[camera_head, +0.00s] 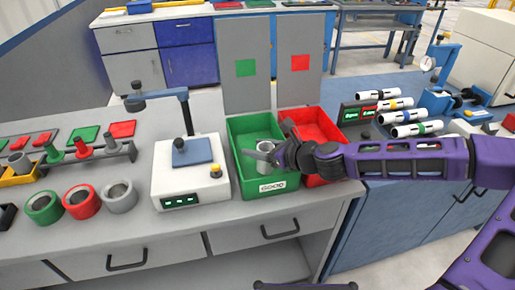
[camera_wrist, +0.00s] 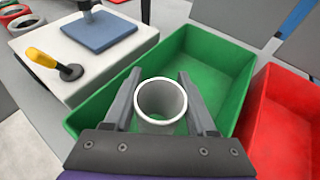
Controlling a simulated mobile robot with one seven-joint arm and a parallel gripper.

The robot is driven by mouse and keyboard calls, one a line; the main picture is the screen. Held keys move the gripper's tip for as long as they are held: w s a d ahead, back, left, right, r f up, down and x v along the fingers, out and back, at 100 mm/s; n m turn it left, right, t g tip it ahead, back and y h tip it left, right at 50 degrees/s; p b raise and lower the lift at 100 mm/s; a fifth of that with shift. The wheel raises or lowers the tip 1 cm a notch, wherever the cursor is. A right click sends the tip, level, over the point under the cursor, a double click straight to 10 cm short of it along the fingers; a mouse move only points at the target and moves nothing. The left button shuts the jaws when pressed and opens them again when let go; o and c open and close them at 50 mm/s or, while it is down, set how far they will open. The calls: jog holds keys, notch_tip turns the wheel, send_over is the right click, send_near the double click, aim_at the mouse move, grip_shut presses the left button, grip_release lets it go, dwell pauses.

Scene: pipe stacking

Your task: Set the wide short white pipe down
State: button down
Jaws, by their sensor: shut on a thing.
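The wide short white pipe (camera_wrist: 160,102) stands upright between the two fingers of my gripper (camera_wrist: 160,95) in the wrist view, its open top facing the camera. My gripper is shut on it. In the head view the pipe (camera_head: 266,148) shows pale grey-white within the green bin (camera_head: 238,133), and my gripper (camera_head: 262,156) reaches over that bin from the right. The green bin also shows around and behind the pipe in the wrist view (camera_wrist: 215,62). Whether the pipe's lower end touches the bin floor is hidden.
A red bin (camera_head: 318,122) stands right beside the green one. A white device with a blue plate (camera_head: 190,180) stands close on the left. Green, red and grey rings (camera_head: 82,202) lie farther left. Panels with green and red squares (camera_head: 243,85) rise behind the bins.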

jog(key=shift+f, duration=0.6)
jog(key=shift+c, duration=1)
grip_release()
jog(key=shift+r, duration=0.55)
jog(key=shift+s+d+r, duration=0.15)
jog(key=shift+d+r, duration=0.1)
jog(key=shift+p+v, duration=1.55)
jog(key=shift+v, duration=4.15)
